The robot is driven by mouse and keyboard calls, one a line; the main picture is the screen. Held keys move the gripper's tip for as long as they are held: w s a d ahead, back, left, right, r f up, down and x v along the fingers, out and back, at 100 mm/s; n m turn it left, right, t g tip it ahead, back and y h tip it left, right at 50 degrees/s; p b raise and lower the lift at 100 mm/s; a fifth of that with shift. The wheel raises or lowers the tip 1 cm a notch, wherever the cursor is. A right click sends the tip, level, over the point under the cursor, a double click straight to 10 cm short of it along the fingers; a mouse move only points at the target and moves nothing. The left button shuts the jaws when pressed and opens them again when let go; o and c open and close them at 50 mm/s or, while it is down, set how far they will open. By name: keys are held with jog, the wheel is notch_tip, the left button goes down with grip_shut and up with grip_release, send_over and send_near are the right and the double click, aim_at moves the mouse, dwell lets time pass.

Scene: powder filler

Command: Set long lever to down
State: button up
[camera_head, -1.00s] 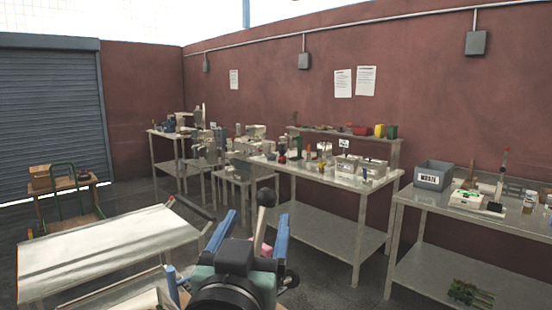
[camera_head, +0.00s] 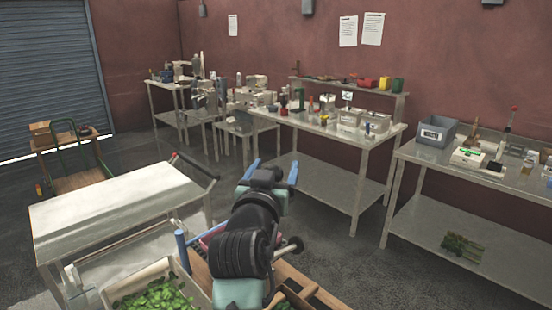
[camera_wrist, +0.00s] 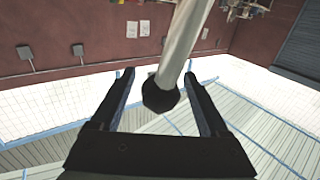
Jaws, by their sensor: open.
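The long lever (camera_wrist: 185,45) is a pale metal rod with a black ball knob (camera_wrist: 160,95) at its end, seen in the wrist view. That view is upside down, so the rod comes up from below. My gripper (camera_wrist: 158,78) is open, with one finger on each side of the knob and a gap visible on both sides. In the head view my gripper (camera_head: 273,170) points away from the camera, and my arm hides the lever there.
A short rod with a round dark knob (camera_head: 295,243) sticks out right of my arm. A metal table (camera_head: 115,205) stands left, with a bin of green leaves (camera_head: 150,290) in front. A loaded workbench (camera_head: 330,138) stands behind; floor lies between.

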jog(key=shift+w+d, duration=0.15)
jog(key=shift+w, duration=0.55)
grip_shut()
dwell(1.1)
